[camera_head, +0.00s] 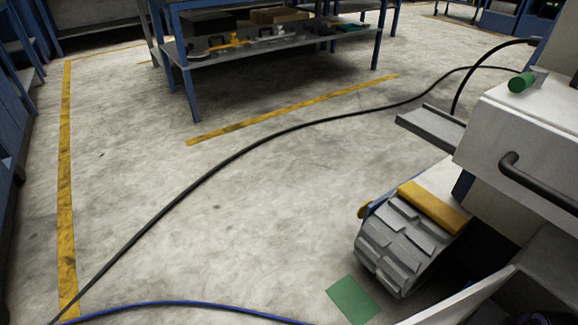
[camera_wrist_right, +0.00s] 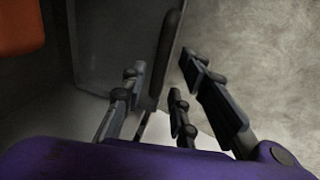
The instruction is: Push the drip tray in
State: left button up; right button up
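A grey, shallow tray-like ledge (camera_head: 432,127) juts out to the left from the machine at the right of the head view. I cannot tell for sure whether it is the drip tray. A pale panel (camera_head: 470,301) also slopes out at the lower right. In the right wrist view my right gripper (camera_wrist_right: 160,75) has its dark fingers spread apart. A dark upright bar (camera_wrist_right: 166,55) runs beside a grey panel (camera_wrist_right: 98,50), between the fingers. I cannot tell whether they touch it. My left gripper is not in view.
The white machine (camera_head: 510,125) has a dark handle (camera_head: 538,180) and a green cylinder (camera_head: 521,82). A ridged grey roller (camera_head: 395,245) stands below. A black cable (camera_head: 210,172) crosses the open floor. A blue-legged bench (camera_head: 280,50) stands behind. An orange thing (camera_wrist_right: 20,27) shows at upper left.

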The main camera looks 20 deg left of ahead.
jog(key=shift+r, duration=0.15)
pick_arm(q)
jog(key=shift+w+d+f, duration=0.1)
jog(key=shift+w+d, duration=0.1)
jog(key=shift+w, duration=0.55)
pick_arm(e)
notch_tip(320, 180, up, 12)
jog(key=s+a, duration=0.1)
jog(key=s, duration=0.1)
jog(key=shift+a+f, duration=0.15)
jog(key=shift+f, duration=0.1)
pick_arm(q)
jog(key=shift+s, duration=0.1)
pick_arm(e)
jog(key=shift+c, duration=0.5)
